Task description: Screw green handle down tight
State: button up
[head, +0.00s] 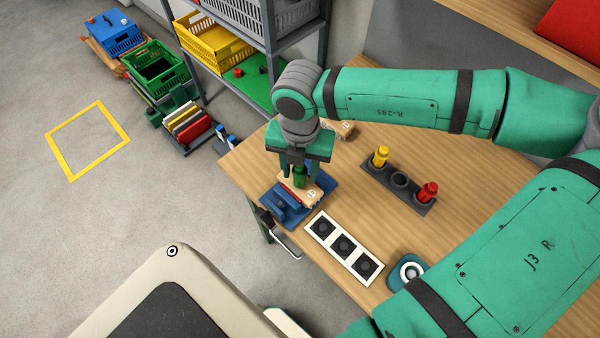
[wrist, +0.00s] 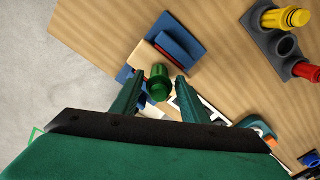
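The green handle (head: 299,176) stands at a light wooden block (head: 313,190) in a blue fixture (head: 284,212) near the table's left corner. My gripper (head: 299,168) points down over it, with its fingers on either side of the handle. In the wrist view, the green handle (wrist: 159,83) lies between the two fingertips of my gripper (wrist: 160,77), and a gap shows on each side, so the gripper looks open. The handle's lower end is hidden, so I cannot tell how deep it sits.
A dark rack (head: 399,186) holds a yellow handle (head: 380,157) and a red handle (head: 427,193), with an empty middle socket. A white panel with three black squares (head: 344,246) and a teal round-topped device (head: 408,272) lie near the front edge. A metal crank (head: 287,246) sticks out beside the fixture.

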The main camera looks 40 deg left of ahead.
jog(key=n, duration=1.2)
jog(key=shift+n, duration=2.6)
